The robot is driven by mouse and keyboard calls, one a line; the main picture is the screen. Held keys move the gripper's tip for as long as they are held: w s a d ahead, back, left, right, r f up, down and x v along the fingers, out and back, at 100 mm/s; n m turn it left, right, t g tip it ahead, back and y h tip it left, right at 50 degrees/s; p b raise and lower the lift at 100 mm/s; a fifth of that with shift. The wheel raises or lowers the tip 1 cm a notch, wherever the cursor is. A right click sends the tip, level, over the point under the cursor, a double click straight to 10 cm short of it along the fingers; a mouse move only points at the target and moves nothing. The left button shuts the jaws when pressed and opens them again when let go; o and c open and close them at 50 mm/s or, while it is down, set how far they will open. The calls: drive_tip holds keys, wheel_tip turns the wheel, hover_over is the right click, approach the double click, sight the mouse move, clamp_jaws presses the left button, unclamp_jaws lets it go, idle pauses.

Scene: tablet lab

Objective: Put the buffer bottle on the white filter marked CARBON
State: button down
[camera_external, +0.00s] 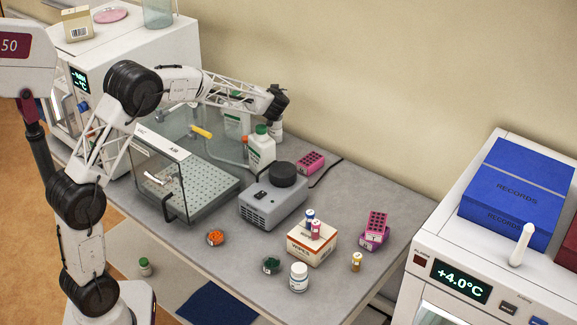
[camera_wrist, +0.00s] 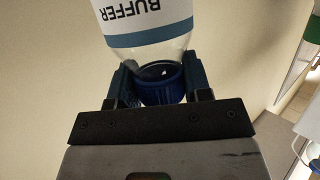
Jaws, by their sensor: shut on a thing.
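In the wrist view the buffer bottle (camera_wrist: 148,30) has a clear body, a white label reading BUFFER and a blue cap. My gripper (camera_wrist: 163,83) is shut on its blue cap, one finger on each side. In the external view my gripper (camera_external: 279,105) is at the back of the bench, near the wall. Part of the buffer bottle (camera_external: 276,129) shows just below it, behind the grey device. I cannot make out a white filter marked CARBON in either view.
A green-capped bottle (camera_external: 261,152) stands close to my gripper. A glass enclosure (camera_external: 160,180) and a grey device with a black knob (camera_external: 273,205) stand in front. A pink rack (camera_external: 310,162) and a wipes box (camera_external: 311,246) are further right. The bench between them has bare patches.

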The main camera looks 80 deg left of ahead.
drive_tip(key=shift+f, duration=0.1)
idle(0.3)
drive_tip(key=c, duration=0.5)
unclamp_jaws()
drive_tip(key=shift+c, duration=0.2)
drive_tip(key=d+r, duration=0.4)
drive_tip(key=r, duration=0.4)
drive_tip(key=shift+s+d+r, duration=0.3)
drive_tip(key=shift+d+r, duration=0.05)
idle(0.4)
